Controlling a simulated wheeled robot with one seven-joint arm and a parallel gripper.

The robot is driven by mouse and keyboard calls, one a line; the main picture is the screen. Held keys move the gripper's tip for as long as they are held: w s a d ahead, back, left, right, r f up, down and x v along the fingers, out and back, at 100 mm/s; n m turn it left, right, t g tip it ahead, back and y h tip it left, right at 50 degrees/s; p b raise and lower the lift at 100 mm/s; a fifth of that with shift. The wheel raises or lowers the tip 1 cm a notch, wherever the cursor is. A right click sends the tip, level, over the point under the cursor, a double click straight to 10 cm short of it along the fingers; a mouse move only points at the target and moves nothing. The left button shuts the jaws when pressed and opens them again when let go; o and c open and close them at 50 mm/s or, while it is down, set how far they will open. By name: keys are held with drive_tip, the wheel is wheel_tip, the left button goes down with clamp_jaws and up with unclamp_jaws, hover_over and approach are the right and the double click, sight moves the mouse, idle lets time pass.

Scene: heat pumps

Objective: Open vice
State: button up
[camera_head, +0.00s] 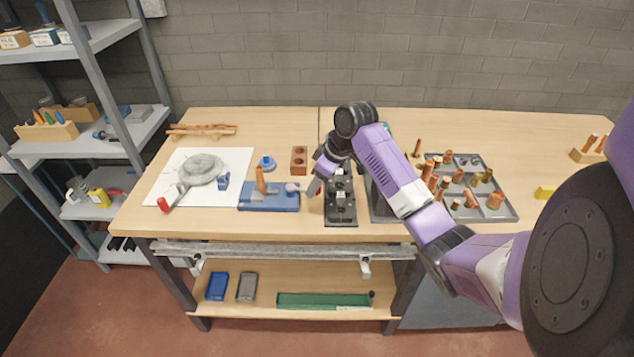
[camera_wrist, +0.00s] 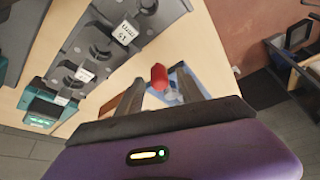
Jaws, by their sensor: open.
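The vice (camera_head: 268,201) is a blue tool on the workbench with an orange-brown copper pipe standing in it. Its right end has a red handle (camera_head: 314,187), partly covered by my gripper. My gripper (camera_head: 319,180) is just right of the vice, low over the bench. In the wrist view my gripper (camera_wrist: 158,88) is open, and the red handle (camera_wrist: 159,76) shows between and just beyond its fingertips. Contact cannot be told. Part of the blue vice (camera_wrist: 186,82) shows behind the right finger.
A black holder (camera_head: 341,212) with labelled sockets stands close right of the vice. A white mat (camera_head: 237,160) with a grey round item lies left. A grey tray (camera_head: 497,210) of copper fittings is right. A small block (camera_head: 299,160) stands behind. The bench's front edge is near.

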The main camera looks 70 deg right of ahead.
drive_tip(key=shift+f, duration=0.1)
clamp_jaws()
idle(1.4)
